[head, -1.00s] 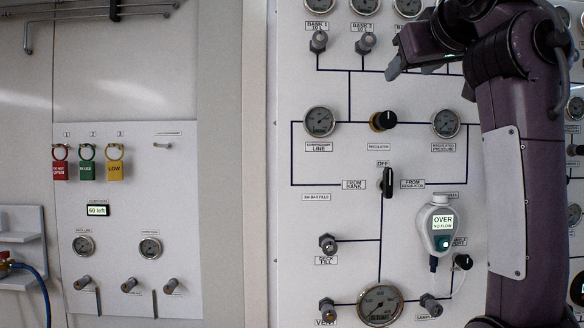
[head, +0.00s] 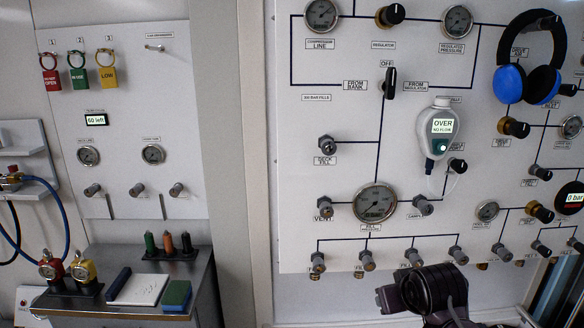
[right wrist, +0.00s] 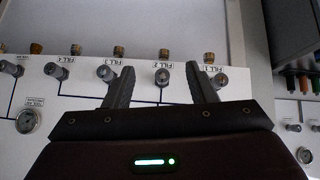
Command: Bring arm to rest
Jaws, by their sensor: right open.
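My right arm's dark purple wrist and gripper (head: 384,300) show at the bottom of the head view, in front of the wall below the fill panel (head: 300,215). In the right wrist view the right gripper (right wrist: 160,82) has its two black fingers apart with nothing between them. The row of FILL valves (right wrist: 162,78) shows behind the fingers; I cannot tell the distance to the panel. My left gripper is not in view.
A handheld meter reading "OVER NO FLOW" (head: 443,127) and blue-black ear defenders (head: 528,84) hang on the panel. At lower left, a bench (head: 190,285) holds two gauge fittings, a white pad and a green-blue block. Red, green and yellow tags (head: 78,82) hang above.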

